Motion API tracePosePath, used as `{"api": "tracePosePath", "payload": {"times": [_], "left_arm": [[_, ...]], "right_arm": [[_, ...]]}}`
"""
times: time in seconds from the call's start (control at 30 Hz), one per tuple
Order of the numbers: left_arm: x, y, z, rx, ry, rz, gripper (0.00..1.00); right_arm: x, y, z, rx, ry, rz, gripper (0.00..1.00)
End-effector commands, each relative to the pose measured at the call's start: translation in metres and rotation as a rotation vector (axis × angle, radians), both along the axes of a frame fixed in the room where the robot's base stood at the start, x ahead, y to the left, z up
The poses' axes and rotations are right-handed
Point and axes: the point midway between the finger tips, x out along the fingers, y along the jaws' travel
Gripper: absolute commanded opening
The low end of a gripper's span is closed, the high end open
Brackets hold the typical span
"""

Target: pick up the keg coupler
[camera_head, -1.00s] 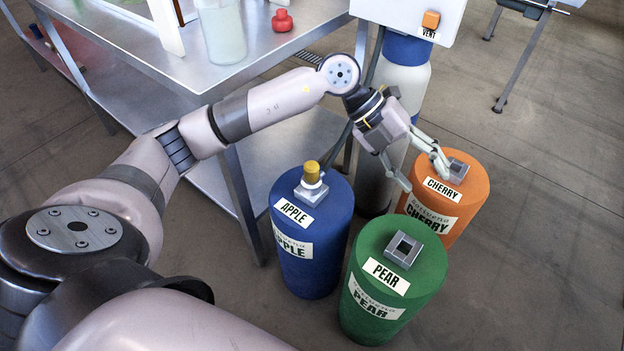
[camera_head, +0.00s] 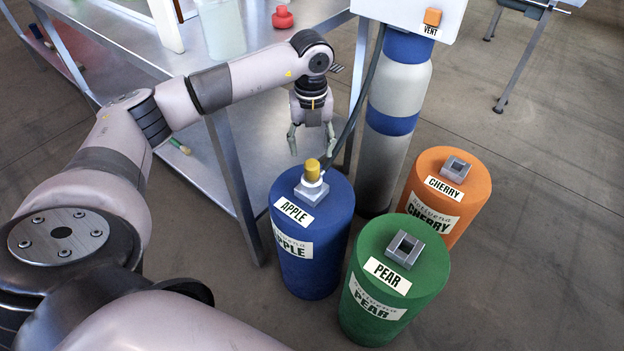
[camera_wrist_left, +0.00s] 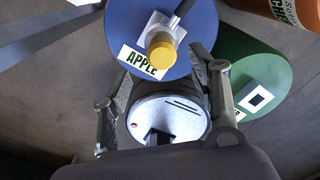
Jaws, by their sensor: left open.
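The keg coupler (camera_head: 312,178), with a yellow knob on a white collar, stands on the grey square fitting on top of the blue APPLE keg (camera_head: 308,250). A dark hose meets it. My left gripper (camera_head: 311,148) hangs fingers-down just above and behind the coupler, open and empty, apart from it. In the left wrist view the coupler's yellow knob (camera_wrist_left: 162,52) shows between the spread fingertips (camera_wrist_left: 160,62), nearer the right one. My right gripper is not in view.
The green PEAR keg (camera_head: 395,320) and orange CHERRY keg (camera_head: 448,212) stand to the right, with bare square fittings. A gas cylinder (camera_head: 398,95) stands behind, under a white box with a VENT button (camera_head: 432,17). A steel table (camera_head: 225,75) is behind at left.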

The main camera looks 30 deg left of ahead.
Motion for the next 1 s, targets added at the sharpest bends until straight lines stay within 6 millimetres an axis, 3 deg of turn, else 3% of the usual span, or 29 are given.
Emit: {"api": "tracePosePath", "payload": {"times": [0.27,0.6,0.87,1.0], "left_arm": [[0.0,-0.001,-0.023,-0.001,0.0,-0.001,0.55],[0.0,-0.002,-0.068,-0.002,0.001,-0.001,0.55],[0.0,-0.002,-0.07,-0.002,-0.001,-0.001,0.55],[0.0,-0.002,-0.07,-0.002,-0.001,-0.001,0.46]], "right_arm": [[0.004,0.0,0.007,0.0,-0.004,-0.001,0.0],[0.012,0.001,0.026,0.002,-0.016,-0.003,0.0],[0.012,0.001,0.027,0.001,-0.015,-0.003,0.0],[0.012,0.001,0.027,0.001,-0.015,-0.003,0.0]]}}
